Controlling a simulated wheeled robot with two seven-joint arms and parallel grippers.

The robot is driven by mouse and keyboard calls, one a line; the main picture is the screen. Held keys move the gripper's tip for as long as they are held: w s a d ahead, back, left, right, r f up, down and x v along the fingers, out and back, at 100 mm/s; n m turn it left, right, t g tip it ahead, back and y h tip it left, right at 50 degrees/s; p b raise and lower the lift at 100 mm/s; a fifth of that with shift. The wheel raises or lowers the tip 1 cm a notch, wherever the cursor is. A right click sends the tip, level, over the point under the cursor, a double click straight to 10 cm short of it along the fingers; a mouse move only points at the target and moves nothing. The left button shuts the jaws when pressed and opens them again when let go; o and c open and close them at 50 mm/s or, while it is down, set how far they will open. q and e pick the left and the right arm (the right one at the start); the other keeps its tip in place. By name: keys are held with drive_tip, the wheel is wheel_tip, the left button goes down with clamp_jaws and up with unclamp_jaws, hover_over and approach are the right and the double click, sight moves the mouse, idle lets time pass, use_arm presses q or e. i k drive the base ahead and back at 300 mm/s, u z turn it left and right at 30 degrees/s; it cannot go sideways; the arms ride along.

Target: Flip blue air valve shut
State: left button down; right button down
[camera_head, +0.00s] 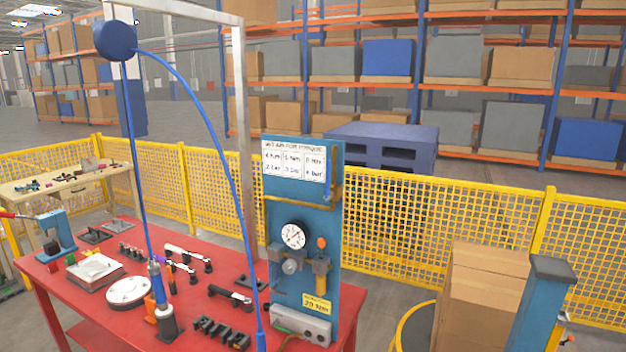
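A blue upright panel (334,215) stands at the right end of the red workbench (222,262). It carries a round white pressure gauge (293,235), a grey round knob (290,266) below it, and a grey fitting (321,267) with an orange-tipped upright part (321,243). A blue hose (226,170) arcs from an overhead reel (115,40) down in front of the panel. Neither of my grippers shows.
The bench holds a blue-grey upright tool (157,290), a white round plate (128,291) and several dark fixtures. A yellow mesh fence (400,225) runs behind. Cardboard boxes (487,290) and a blue post (547,305) stand at right. Some grey floor is bare between bench and boxes.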

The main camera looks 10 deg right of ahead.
sight(329, 194)
drive_tip(key=u, duration=1.45)
drive_tip(key=i, duration=0.95)
drive_tip(key=z, duration=1.25)
